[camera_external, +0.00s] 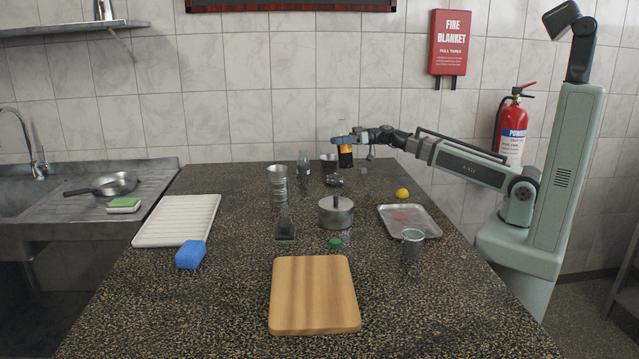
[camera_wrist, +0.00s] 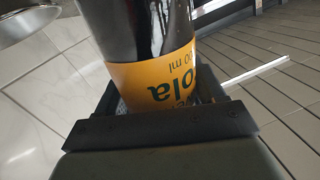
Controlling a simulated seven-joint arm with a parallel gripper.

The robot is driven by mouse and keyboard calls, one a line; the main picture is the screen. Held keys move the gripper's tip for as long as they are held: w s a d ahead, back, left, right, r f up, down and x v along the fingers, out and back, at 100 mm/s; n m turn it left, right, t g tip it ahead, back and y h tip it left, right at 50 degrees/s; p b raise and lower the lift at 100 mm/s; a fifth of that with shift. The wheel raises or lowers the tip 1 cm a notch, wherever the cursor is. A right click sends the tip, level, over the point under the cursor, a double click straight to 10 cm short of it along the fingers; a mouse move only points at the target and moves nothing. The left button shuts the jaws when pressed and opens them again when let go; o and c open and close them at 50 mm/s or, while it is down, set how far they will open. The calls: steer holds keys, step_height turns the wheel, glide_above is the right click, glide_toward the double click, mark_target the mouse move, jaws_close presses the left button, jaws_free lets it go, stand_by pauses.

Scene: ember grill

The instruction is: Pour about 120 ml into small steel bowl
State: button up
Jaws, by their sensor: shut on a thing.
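My gripper (camera_external: 346,139) is shut on a dark cola bottle with an orange label (camera_external: 345,157). The wrist view shows the jaws (camera_wrist: 155,105) around the orange label (camera_wrist: 152,78), with dark liquid (camera_wrist: 135,30) in the bottle. A small shiny bowl-like vessel (camera_external: 334,181) stands on the counter below the bottle, and I take it to be the small steel bowl. A steel rim (camera_wrist: 25,22) shows at the top left of the wrist view. No stream of liquid is visible.
A metal cup (camera_external: 328,161) and a glass bottle (camera_external: 303,163) stand close by at the back. A wooden board (camera_external: 313,300) lies in front.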

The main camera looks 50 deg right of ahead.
mark_target(339, 157)
steer(key=m, duration=0.2)
steer(key=f+m+g, duration=0.1)
steer(key=shift+w+d+m+h, duration=0.1)
steer(key=shift+w+m+h, duration=0.2)
steer(key=shift+w+m, duration=0.1)
steer(key=f+m, duration=0.1)
steer(key=s+f+m+g, duration=0.1)
steer(key=f, duration=0.1)
steer(key=f+m, duration=0.1)
steer(key=f, duration=0.1)
steer(key=shift+s+a, duration=0.25)
steer(key=shift+s, duration=0.05)
steer(key=shift+s+a+f+m+g, duration=0.1)
steer(key=shift+s+f+m+g, duration=0.15)
steer(key=shift+f+m+g, duration=0.45)
steer(key=shift+s+r+m, duration=0.1)
steer(key=shift+r+m, duration=0.1)
steer(key=shift+m, duration=0.4)
steer(key=shift+w+m, duration=0.4)
steer(key=shift+m, duration=0.3)
steer(key=shift+g, duration=0.3)
steer(key=shift+r+m, duration=0.4)
steer(key=shift+r, duration=0.1)
steer(key=shift+s+r+g, duration=0.1)
steer(key=shift+s+g, duration=0.1)
steer(key=shift+g, duration=0.1)
steer(key=shift+s, duration=0.15)
